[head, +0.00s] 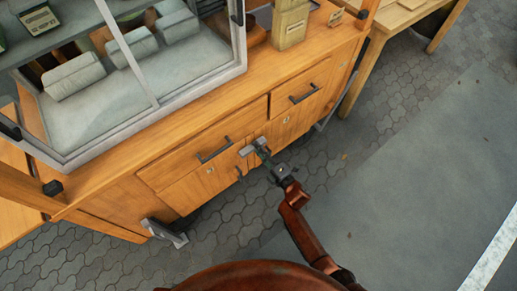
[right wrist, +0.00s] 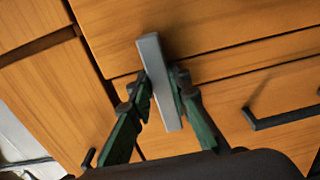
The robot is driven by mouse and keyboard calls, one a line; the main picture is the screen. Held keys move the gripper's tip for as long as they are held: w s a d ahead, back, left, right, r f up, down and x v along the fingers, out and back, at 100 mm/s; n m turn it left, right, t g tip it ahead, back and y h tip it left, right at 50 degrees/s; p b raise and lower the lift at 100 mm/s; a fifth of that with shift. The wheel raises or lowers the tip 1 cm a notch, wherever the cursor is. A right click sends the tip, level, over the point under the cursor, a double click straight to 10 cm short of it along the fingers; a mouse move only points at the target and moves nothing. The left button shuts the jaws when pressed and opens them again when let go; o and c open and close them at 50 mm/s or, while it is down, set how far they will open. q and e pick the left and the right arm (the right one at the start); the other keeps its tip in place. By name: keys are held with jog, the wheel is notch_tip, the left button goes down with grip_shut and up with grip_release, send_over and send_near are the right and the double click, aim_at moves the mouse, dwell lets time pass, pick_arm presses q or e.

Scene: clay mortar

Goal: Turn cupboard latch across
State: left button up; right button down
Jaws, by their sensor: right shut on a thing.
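The cupboard latch (right wrist: 158,80) is a plain grey bar on the wooden cupboard front. In the right wrist view it runs nearly up and down the picture, crossing the seam under a drawer front at a steep angle. My right gripper (right wrist: 161,88) has its green fingers on both sides of the bar, shut on it. In the head view my right gripper (head: 262,152) is at the middle of the cupboard front (head: 185,192), between two drawer handles; the latch there is small and partly hidden. My left gripper is not in view.
Dark bar handles (head: 214,150) and (head: 303,94) stick out on either side of the gripper. A glass-fronted case (head: 150,60) stands on the cupboard top. A wooden table (head: 400,18) is at the upper right. The paved floor (head: 400,170) to the right is clear.

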jog(key=c, duration=1.8)
grip_release()
jog(key=v, duration=1.2)
